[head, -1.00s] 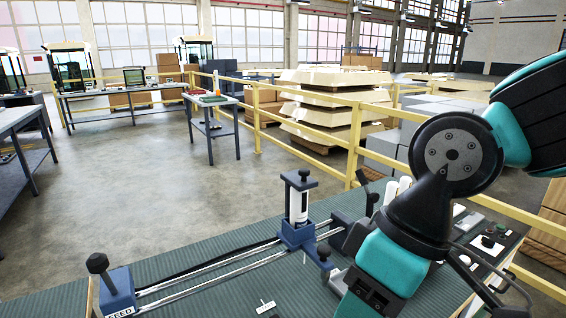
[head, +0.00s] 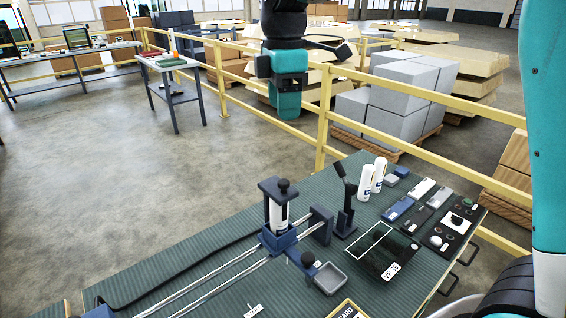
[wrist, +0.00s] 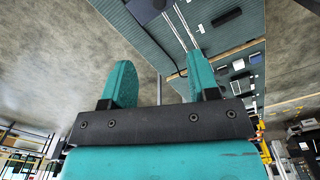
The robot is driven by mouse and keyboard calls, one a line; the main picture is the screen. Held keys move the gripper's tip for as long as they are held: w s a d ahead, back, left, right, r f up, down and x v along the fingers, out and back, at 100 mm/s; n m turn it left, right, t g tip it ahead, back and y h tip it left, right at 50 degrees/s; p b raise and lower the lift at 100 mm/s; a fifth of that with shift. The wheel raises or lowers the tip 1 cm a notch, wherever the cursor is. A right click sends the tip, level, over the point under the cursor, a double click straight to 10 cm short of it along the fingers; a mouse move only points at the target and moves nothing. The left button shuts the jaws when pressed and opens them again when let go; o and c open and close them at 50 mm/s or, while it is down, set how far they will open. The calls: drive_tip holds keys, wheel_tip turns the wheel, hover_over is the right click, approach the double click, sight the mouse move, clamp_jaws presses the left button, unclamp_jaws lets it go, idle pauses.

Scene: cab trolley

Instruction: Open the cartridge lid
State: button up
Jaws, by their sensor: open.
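A white cartridge (head: 279,213) stands upright in a blue carriage (head: 277,240) on two metal rails. A flat dark blue piece with a black knob (head: 283,184) covers its top, apparently the lid, and it looks closed. My gripper (head: 287,103) hangs in the air above and beyond the cartridge, apart from it. In the wrist view my gripper (wrist: 160,82) shows two teal fingers spread apart with nothing between them. The rails show beyond the fingers at the top of the wrist view; I cannot clearly make out the lid there.
The trolley top (head: 200,262) also carries a black lever (head: 346,205), a grey tray (head: 330,277), white bottles (head: 372,178) and a dark panel (head: 385,250). A yellow railing (head: 322,115) runs behind it. Open floor lies to the left.

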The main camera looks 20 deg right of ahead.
sight(284, 182)
wheel_tip(284, 182, down, 17)
drive_tip(key=p, duration=0.3)
drive_tip(key=shift+w+f, duration=0.1)
clamp_jaws()
